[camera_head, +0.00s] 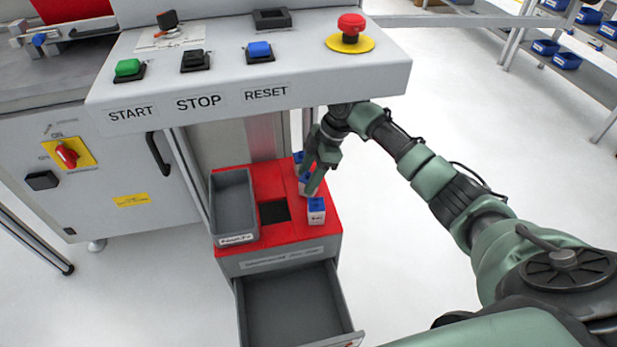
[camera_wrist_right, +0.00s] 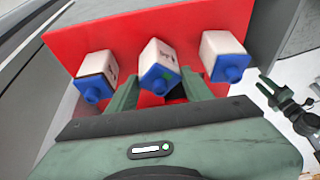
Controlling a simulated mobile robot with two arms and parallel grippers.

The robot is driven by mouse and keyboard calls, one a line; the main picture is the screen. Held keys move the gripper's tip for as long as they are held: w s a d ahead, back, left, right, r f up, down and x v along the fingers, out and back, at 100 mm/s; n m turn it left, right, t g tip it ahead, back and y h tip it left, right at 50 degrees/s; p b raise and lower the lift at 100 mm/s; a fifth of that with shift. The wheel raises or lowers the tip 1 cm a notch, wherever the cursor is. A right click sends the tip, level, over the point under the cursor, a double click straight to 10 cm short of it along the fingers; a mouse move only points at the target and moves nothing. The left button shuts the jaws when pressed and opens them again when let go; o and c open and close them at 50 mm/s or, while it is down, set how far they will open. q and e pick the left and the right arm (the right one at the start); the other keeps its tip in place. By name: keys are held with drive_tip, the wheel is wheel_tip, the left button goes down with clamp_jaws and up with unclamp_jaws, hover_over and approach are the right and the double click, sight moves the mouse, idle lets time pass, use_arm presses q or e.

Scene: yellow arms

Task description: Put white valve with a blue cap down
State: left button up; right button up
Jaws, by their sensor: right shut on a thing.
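Three white valves with blue caps are in the right wrist view: a left one (camera_wrist_right: 96,66), a middle one (camera_wrist_right: 158,58) and a right one (camera_wrist_right: 222,50). The middle valve is between the fingers of my right gripper (camera_wrist_right: 161,92), which is shut on it. In the head view my right gripper (camera_head: 310,176) is over the right side of the red cabinet top (camera_head: 282,234). One valve (camera_head: 316,211) stands in front of it, and the others are partly hidden behind the fingers. I cannot tell whether the held valve touches the red top.
A grey bin (camera_head: 233,203) stands on the left of the red top, beside a dark square opening (camera_head: 273,212). An open, empty drawer (camera_head: 292,305) juts out below. Floor to the right is clear.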

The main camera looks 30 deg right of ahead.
drive_tip(key=shift+f, duration=0.2)
drive_tip(key=o, duration=1.4)
drive_tip(key=shift+d+r, duration=0.1)
drive_tip(key=shift+r, duration=0.3)
drive_tip(key=v, duration=0.3)
drive_tip(key=shift+d+f+p, duration=0.15)
drive_tip(key=shift+p, duration=0.2)
use_arm(q)
drive_tip(key=shift+s+a+f, duration=0.1)
drive_tip(key=shift+s+f, duration=0.15)
drive_tip(key=shift+f, duration=0.2)
drive_tip(key=shift+s+f, duration=0.2)
drive_tip(key=shift+f, duration=0.25)
use_arm(e)
drive_tip(key=s+d, duration=0.1)
drive_tip(key=d, duration=0.2)
drive_tip(key=s+d, duration=0.1)
drive_tip(key=d, duration=0.3)
drive_tip(key=s+d, duration=0.1)
drive_tip(key=d, duration=0.3)
drive_tip(key=shift+f, duration=0.2)
